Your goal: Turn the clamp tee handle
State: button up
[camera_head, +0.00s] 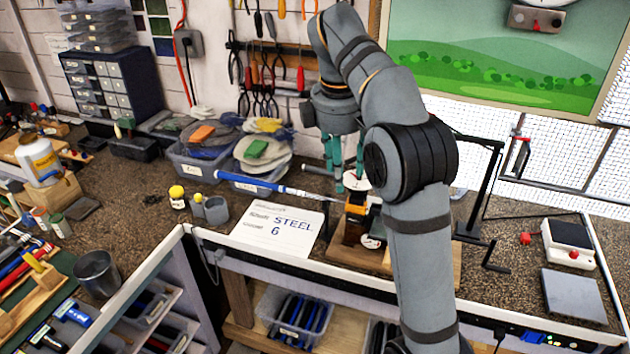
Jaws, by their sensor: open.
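My gripper (343,162) hangs fingers down over the bench, its teal fingers spread apart and empty. Just below it is the clamp (356,217), an orange and dark block on a wooden base (350,252). A pale disc (356,181) shows between the fingers and the clamp. I cannot make out the tee handle; my arm covers the right side of the clamp. A golf club with a blue grip (250,183) runs from the left, its shaft reaching the clamp. I cannot tell whether the fingers touch anything.
A "STEEL 6" sheet (278,229) lies left of the clamp. Small yellow-lidded jars (177,195) and a grey cup (215,210) stand further left. Bins of cloths (262,158) are behind. A black crank stand (478,205) and a scale (568,245) are at right.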

jog(key=s+a+f+n+b, duration=0.1)
jog(key=a, duration=0.6)
jog(key=shift+s+a+n+b, duration=0.15)
jog(key=shift+a+n+b, duration=0.1)
jog(key=shift+n+b, duration=0.15)
